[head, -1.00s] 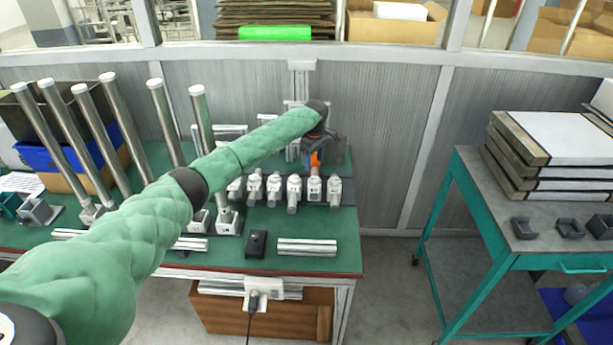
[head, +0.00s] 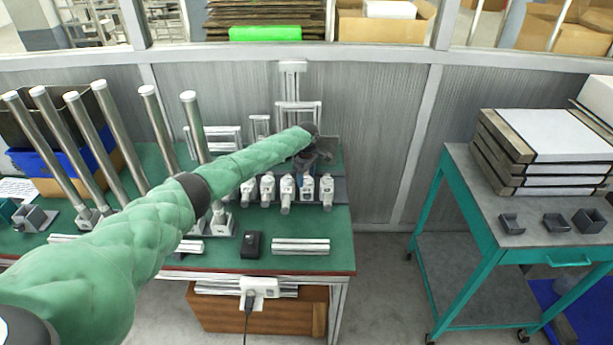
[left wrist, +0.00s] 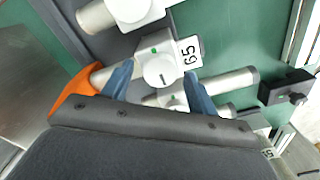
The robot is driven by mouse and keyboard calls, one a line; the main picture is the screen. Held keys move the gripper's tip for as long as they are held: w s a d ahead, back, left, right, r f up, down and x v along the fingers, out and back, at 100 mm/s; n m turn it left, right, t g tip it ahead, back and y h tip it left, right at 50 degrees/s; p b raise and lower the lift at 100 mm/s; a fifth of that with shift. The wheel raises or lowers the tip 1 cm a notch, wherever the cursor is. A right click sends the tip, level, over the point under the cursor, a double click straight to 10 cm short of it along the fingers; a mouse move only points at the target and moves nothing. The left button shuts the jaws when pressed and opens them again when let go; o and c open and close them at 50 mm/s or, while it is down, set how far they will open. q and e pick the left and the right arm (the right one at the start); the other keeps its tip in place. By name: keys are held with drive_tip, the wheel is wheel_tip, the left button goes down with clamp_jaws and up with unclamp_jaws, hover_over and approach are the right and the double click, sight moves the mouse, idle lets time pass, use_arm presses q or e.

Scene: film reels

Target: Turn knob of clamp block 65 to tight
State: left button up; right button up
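Clamp block 65 (left wrist: 160,50) is a white block with a small green mark and a "65" label (left wrist: 188,53). Its round pale knob (left wrist: 160,70) carries a short dark line. My left gripper (left wrist: 158,80) is open, with blue fingers apart on either side of the knob; I cannot tell whether they touch it. My right gripper is not in view.
Neighbouring clamp blocks (left wrist: 135,10) stand close by. A black box (head: 251,244) and metal profiles (head: 300,246) lie at the table's front. Tall metal posts (head: 112,120) stand at the left. A teal cart (head: 480,205) stands right, across a floor gap.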

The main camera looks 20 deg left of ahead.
use_arm(q)
drive_tip(key=c, duration=0.9)
